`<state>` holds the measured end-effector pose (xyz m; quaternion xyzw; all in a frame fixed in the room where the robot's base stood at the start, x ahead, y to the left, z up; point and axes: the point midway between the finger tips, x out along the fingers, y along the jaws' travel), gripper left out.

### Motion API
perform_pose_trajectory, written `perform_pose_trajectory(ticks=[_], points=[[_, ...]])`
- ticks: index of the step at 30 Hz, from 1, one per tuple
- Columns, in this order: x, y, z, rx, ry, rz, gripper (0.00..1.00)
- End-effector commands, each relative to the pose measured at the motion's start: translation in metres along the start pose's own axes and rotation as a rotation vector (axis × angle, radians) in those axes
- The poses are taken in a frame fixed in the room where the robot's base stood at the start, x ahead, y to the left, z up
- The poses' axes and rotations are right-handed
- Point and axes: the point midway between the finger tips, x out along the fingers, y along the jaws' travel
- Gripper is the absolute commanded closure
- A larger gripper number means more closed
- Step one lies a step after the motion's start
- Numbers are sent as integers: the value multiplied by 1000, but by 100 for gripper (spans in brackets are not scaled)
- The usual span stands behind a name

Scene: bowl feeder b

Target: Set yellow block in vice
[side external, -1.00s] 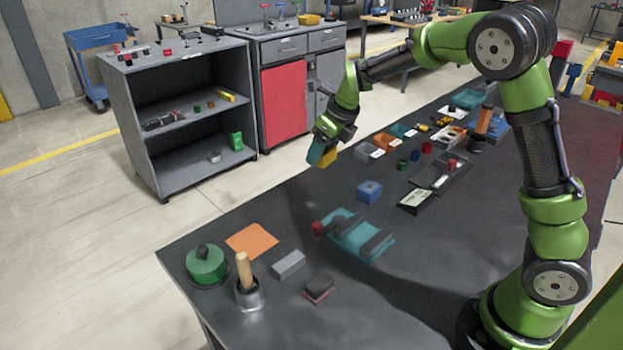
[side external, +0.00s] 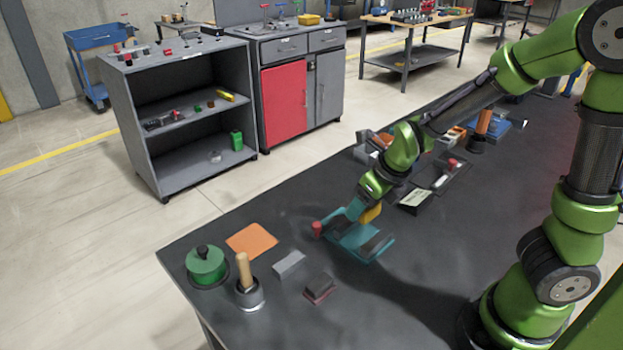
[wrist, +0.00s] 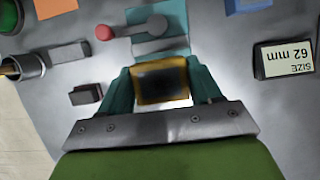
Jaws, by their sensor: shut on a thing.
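The yellow block (side external: 371,213) is held in my gripper (side external: 366,204), over the back right part of the teal vice. In the wrist view the block (wrist: 162,98) shows a dark face framed in yellow, between the two teal fingers of my gripper (wrist: 162,88). The teal vice (side external: 378,256) lies on the bench with grey jaws and a red-ended handle at its left; it also shows in the wrist view (wrist: 177,14), ahead of the block. Part of the vice is hidden by the block and gripper. I cannot tell how high the block is above it.
A size card (wrist: 284,60) stands right of the vice in the wrist view. A grey block (side external: 289,263), a dark red-based block (side external: 320,287), an orange mat (side external: 252,240), a wooden-handled tool (side external: 246,279) and a green round container (side external: 206,265) stand to the left.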

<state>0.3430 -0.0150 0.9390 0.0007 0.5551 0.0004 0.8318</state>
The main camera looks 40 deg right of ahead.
Motion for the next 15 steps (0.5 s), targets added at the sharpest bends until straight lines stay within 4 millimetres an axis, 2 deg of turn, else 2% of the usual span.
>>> perform_pose_trajectory(ticks=[5,15], points=[[6,0,-2,0,0,2,76],[34,-1,-14,2,-1,1,76]])
